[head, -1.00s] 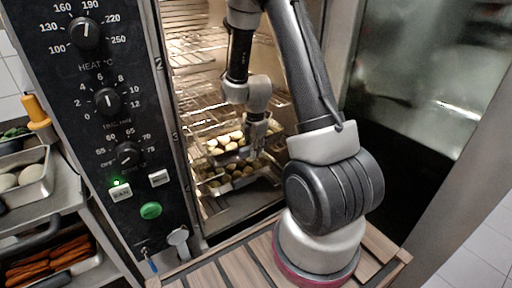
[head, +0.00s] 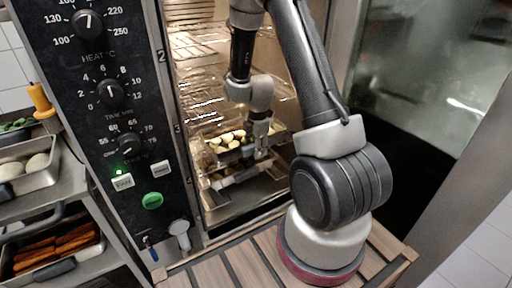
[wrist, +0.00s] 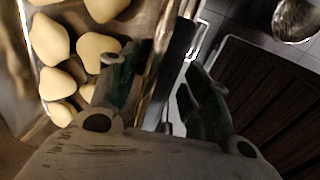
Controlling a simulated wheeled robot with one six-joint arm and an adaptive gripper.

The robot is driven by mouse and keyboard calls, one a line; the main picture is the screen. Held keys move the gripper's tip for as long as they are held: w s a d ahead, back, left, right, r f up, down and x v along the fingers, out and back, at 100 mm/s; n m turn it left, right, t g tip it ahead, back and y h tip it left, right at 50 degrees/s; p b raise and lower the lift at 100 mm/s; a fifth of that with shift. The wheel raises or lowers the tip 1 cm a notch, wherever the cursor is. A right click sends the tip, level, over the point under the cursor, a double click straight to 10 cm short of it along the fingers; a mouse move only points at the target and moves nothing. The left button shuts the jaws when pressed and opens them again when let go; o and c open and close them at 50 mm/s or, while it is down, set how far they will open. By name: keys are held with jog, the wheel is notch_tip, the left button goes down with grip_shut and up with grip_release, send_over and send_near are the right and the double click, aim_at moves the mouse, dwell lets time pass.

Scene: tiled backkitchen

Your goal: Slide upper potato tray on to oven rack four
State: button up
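The upper potato tray (head: 217,150) holds pale potatoes (head: 226,138) and is inside the open oven. In the wrist view its metal rim (wrist: 157,72) runs beside my left finger, with several peeled potatoes (wrist: 98,50) to the left. My gripper (head: 262,147) is at the tray's right side, pointing down. In the wrist view my gripper (wrist: 165,62) has its fingers apart, with the tray's edge between them. Contact with both fingers cannot be made out. A second light metal edge (head: 238,177) shows below the upper tray; its contents are mostly hidden.
Wire racks (head: 205,75) fill the oven above the tray. The control panel (head: 100,110) stands at the left and the glass door (head: 425,90) at the right. A slatted wooden surface (head: 220,266) is in front. A trolley with trays of carrots (head: 55,250) is at the far left.

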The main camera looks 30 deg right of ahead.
notch_tip(320, 180, up, 12)
jog(key=s, duration=0.1)
dwell(0.5)
notch_tip(320, 180, up, 8)
dwell(0.8)
grip_shut()
dwell(0.8)
